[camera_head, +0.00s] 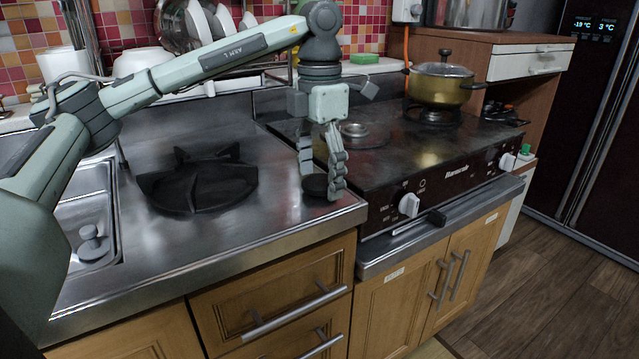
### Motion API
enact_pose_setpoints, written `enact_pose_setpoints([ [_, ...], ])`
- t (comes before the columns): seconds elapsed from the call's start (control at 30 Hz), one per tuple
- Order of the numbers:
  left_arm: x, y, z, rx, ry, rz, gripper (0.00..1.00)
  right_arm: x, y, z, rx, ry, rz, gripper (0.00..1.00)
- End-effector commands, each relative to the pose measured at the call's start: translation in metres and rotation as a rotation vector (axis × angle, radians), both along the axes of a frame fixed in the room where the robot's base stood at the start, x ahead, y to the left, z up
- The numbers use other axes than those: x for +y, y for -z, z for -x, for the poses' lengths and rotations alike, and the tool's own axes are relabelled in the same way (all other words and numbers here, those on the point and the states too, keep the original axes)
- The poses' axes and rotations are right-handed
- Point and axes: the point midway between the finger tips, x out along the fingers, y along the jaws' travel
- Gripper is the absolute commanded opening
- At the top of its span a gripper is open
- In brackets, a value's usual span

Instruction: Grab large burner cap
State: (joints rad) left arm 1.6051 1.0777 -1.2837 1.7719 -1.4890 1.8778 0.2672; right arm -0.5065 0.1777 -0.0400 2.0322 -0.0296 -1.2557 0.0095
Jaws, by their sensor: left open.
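The large burner cap looks to be the small round black disc (316,185) lying on the steel counter near its front right corner. My left gripper (322,188) points straight down over the disc. Its fingers are open, one at the left and one at the right of the disc, and they partly hide it. I cannot tell whether the fingers touch it. My right gripper is not in view.
A black pan support (198,184) lies on the counter to the left. The stove (440,160) stands to the right, with a bare burner (355,131) and a gold pot (440,85). The sink (92,215) is at far left. The counter's front middle is clear.

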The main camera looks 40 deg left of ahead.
Motion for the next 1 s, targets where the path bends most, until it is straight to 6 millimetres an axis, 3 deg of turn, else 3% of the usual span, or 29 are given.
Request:
enact_pose_setpoints([
  [0.13, 0.0, 0.0, 0.0, 0.0, 0.0, 0.0, 0.73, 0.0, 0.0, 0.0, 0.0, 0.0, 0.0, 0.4],
  [0.6, 0.0, -0.001, 0.0, 0.0, 0.0, 0.0, 0.18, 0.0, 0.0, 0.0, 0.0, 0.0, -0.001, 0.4],
  [1.0, 0.0, -0.011, -0.001, -0.002, 0.0, 0.0, 0.18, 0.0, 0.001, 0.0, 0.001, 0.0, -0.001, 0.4],
])
